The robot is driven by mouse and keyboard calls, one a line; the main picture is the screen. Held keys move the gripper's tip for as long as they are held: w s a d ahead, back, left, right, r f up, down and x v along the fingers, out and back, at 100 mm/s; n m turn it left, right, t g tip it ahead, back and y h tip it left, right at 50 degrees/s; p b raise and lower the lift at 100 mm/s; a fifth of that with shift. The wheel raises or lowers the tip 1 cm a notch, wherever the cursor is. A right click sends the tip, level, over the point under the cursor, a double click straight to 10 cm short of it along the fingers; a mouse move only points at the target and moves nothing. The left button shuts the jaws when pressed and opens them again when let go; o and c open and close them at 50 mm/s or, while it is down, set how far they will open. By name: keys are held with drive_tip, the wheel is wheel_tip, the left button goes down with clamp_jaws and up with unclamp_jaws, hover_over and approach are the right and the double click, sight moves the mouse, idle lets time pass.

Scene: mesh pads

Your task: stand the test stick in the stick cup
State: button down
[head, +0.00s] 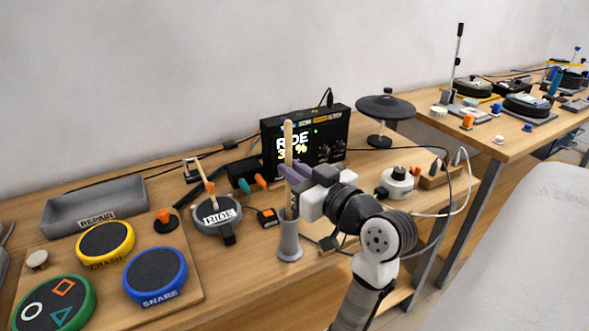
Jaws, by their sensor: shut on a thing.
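The test stick (288,140) is a pale wooden stick, standing close to upright. My gripper (290,175) comes from the right, its purple fingers shut on the stick below its upper end. The stick cup (290,243) is a narrow grey upright cup with a wider foot, near the table's front edge. The stick's lower part lines up with the cup's mouth. Its lower end is hidden, so I cannot tell how deep it sits or whether it touches the bottom.
A black display box (303,137) stands behind my gripper. The RIDE pad (216,213) lies left of the cup, with a small black and orange block (267,217) between. Blue SNARE (155,274) and yellow CRASH (105,243) pads lie farther left. A white-topped round device (398,182) stands right.

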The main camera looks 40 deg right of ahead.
drive_tip(key=c, duration=1.4)
unclamp_jaws()
drive_tip(key=s, duration=0.4)
drive_tip(key=s+b, duration=0.1)
drive_tip(key=s, duration=0.4)
drive_tip(key=s+b, duration=0.1)
drive_tip(key=s, duration=0.3)
drive_tip(key=shift+s+a, duration=0.25)
drive_tip(key=shift+s, duration=0.15)
drive_tip(key=shift+s, duration=0.1)
